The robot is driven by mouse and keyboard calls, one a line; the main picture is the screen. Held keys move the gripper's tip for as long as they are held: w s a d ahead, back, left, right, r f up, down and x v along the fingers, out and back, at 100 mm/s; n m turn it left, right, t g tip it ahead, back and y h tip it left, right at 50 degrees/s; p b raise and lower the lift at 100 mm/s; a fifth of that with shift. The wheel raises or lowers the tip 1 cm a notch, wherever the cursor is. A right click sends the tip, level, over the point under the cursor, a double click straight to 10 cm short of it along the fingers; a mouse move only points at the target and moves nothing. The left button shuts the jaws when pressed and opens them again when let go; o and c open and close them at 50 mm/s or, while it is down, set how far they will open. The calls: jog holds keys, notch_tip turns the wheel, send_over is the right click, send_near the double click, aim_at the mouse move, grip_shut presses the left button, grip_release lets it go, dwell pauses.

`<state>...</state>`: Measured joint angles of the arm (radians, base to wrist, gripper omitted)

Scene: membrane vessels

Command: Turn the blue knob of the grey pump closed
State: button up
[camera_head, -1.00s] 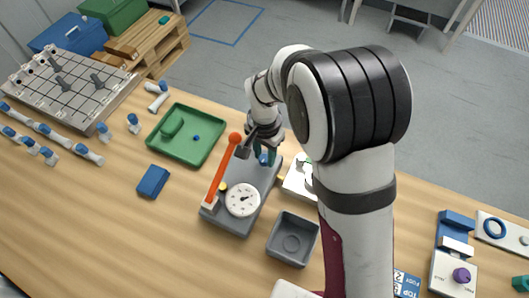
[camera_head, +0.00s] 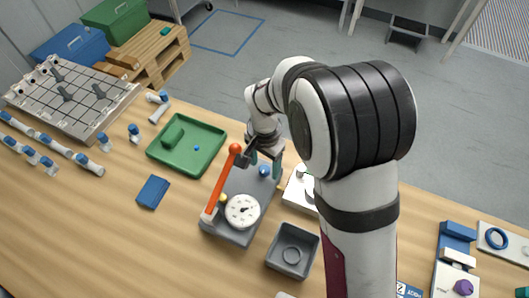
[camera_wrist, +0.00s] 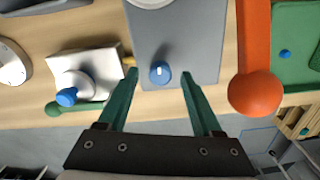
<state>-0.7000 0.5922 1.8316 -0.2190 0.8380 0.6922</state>
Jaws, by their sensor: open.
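The grey pump (camera_head: 232,233) stands on the table in the middle of the head view, with a white dial and an orange lever ending in a round ball. Its blue knob (camera_wrist: 160,72) shows in the wrist view with a white mark pointing roughly along the pump's length. The knob also shows in the head view (camera_head: 265,170). My gripper (camera_wrist: 157,80) is open, its two green fingers on either side of the knob with clear gaps, not touching it. In the head view my gripper (camera_head: 265,166) is over the pump's far end. The height above the knob is hard to tell.
The orange lever (camera_wrist: 254,60) stands close to one finger. A white block with a blue-tipped fitting (camera_wrist: 85,80) lies on the other side. A green tray (camera_head: 187,145), a blue block (camera_head: 152,192) and a grey open box (camera_head: 293,251) stand around the pump.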

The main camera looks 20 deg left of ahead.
aim_at(265, 168)
notch_tip(265, 168, up, 15)
dwell(0.4)
jog(key=s+d+r+m+y, duration=0.1)
jog(key=s+d, duration=0.4)
jog(key=d, duration=0.4)
jog(key=s+d+r+m, duration=0.1)
jog(key=s+d, duration=0.3)
jog(key=d, duration=0.5)
jog(key=s+d+f+m, duration=0.1)
jog(key=s+d, duration=0.3)
jog(key=s, duration=0.4)
jog(key=shift+s+d+f+y, duration=0.15)
jog(key=shift+s+f+y, duration=0.2)
jog(key=shift+f, duration=0.5)
